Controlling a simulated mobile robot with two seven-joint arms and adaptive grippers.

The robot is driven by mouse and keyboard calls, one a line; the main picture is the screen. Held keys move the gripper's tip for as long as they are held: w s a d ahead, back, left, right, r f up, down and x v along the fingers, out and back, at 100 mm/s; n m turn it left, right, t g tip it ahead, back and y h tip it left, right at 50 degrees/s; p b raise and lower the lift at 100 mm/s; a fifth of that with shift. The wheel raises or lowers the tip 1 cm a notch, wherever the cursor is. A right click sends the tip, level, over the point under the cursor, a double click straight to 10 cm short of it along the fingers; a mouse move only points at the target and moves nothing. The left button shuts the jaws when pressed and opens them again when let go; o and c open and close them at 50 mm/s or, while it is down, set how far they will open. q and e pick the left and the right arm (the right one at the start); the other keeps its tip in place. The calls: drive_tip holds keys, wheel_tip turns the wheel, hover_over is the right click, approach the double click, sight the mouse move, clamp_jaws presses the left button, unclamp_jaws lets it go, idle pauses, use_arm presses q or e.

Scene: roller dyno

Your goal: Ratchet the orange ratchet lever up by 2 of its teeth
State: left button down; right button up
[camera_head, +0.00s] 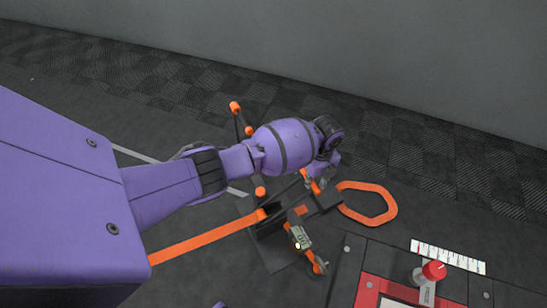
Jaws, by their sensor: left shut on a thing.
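My left arm reaches in from the left, and its gripper (318,178) points down at the dark ratchet mechanism on the floor. It is shut on the orange ratchet lever (312,184), of which only a short orange piece shows below the wrist. The wrist and the purple forearm hide the rest of the lever and most of the fingers. The dark ratchet body (268,230) stands below, with a small grey counter (300,238) on its front. The digits are too small to read surely. My right gripper is not in view.
An orange strap (205,240) runs left from the ratchet. An orange loop (370,203) lies to the right. A dark post with orange ends (236,108) stands behind my forearm. A red knob (434,270) and a white scale (447,257) are at the lower right.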

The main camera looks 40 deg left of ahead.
use_arm(q)
drive_tip(key=s+a+r+t+h+p, duration=0.2)
drive_tip(key=s+a+r+t+p, duration=0.3)
drive_tip(key=s+r+p, duration=0.4)
drive_tip(key=shift+s+a+r+p, duration=0.35)
drive_tip(key=shift+s+p, duration=1.35)
drive_tip(key=shift+p, duration=0.5)
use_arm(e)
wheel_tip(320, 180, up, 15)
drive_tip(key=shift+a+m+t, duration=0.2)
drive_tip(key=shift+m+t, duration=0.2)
use_arm(q)
drive_tip(key=shift+f, duration=0.1)
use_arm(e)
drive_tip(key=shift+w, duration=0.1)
use_arm(q)
drive_tip(key=c, duration=1.6)
unclamp_jaws()
drive_tip(key=shift+w, duration=0.15)
